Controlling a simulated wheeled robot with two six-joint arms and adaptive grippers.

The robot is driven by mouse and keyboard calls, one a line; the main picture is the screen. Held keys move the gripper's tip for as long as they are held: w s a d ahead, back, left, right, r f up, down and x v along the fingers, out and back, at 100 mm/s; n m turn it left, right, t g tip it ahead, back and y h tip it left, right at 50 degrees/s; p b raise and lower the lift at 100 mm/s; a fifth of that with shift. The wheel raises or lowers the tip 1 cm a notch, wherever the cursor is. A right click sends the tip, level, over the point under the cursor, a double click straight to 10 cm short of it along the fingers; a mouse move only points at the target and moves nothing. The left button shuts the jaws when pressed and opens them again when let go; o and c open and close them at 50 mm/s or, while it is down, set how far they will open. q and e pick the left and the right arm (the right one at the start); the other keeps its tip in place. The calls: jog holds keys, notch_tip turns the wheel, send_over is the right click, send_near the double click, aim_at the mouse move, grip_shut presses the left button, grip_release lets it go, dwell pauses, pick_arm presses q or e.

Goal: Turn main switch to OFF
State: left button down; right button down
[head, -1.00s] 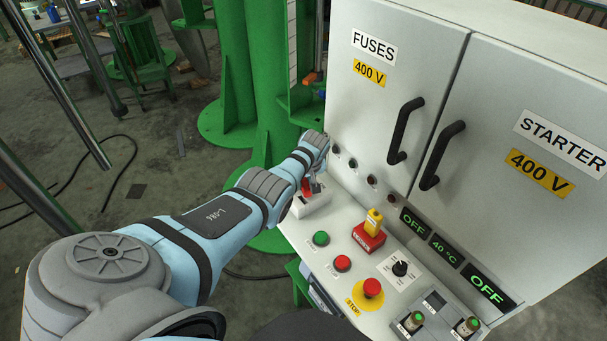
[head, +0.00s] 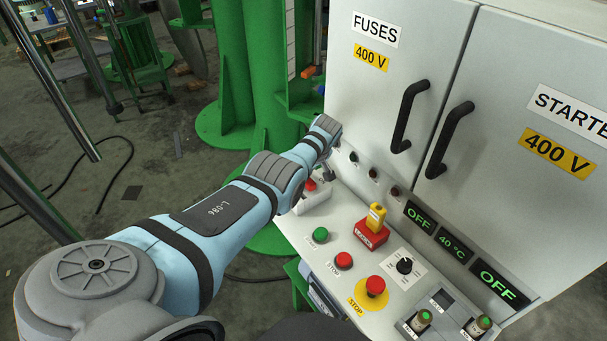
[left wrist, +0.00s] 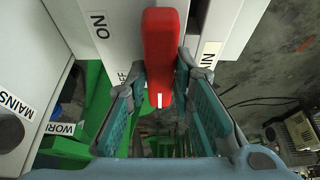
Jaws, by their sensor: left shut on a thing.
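The red main switch handle (left wrist: 161,35) stands between the two fingers of my left gripper (left wrist: 162,68) in the left wrist view. The fingers are shut on its sides. The handle's end with a white mark points down in that view. An ON label (left wrist: 100,25) is left of it, and a second label beside it is mostly hidden by a finger. In the head view a bit of red handle (head: 310,185) shows above its pale box (head: 313,203), largely covered by my left wrist. My right gripper is not in view.
The panel carries a green button (head: 320,235), a red button (head: 344,260), a yellow-and-red switch (head: 373,225), a STOP button (head: 375,286) and a black knob (head: 404,265). The grey cabinet (head: 440,60) rises close behind.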

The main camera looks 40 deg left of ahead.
pick_arm(q)
jog(key=c, duration=1.4)
grip_release()
jog(key=shift+r, duration=0.1)
jog(key=v, duration=1.2)
